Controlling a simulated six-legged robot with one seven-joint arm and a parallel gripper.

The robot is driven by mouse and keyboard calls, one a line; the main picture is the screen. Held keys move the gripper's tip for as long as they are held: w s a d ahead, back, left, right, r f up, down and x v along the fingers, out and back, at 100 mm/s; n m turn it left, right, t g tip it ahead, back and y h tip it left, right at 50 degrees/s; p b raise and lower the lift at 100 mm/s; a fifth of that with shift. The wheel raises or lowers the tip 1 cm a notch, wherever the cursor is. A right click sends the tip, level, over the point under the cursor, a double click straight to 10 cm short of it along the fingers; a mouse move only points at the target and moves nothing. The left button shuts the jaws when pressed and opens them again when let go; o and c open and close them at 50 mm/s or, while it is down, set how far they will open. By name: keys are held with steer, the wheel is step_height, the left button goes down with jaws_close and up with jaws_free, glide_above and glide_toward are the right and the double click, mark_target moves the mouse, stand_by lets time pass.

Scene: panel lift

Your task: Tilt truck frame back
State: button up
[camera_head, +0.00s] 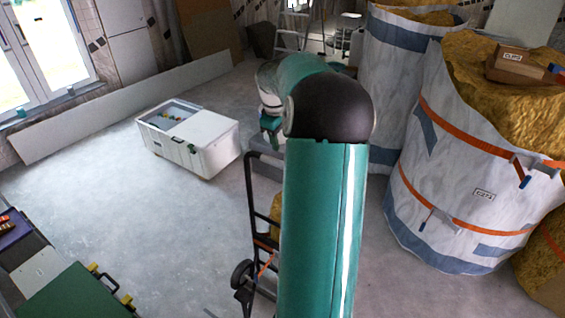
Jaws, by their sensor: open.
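The truck frame (249,205) is a black tubular hand truck standing upright, low in the middle of the view. Its top bar bends over near my gripper, and a dark wheel (243,273) shows at its lower left. My upright teal arm hides its right part. A yellowish load (275,212) shows partly behind the frame, with an orange strap below it. My gripper (271,138) hangs pointing down beyond my elbow, close to the top bar in the picture. Its jaws are small and partly hidden, and it appears open; I cannot tell whether it touches the frame.
A green case (75,295) lies at the lower left. A stepladder (292,30) stands at the back.

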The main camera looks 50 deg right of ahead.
steer(key=f, duration=0.4)
steer(key=d+f, duration=0.1)
steer(key=f, duration=0.3)
steer(key=d+f, duration=0.1)
steer(key=f, duration=0.2)
steer(key=shift+w+d+f, duration=0.1)
steer(key=shift+w+f, duration=0.05)
steer(key=shift+f, duration=0.25)
jaws_close()
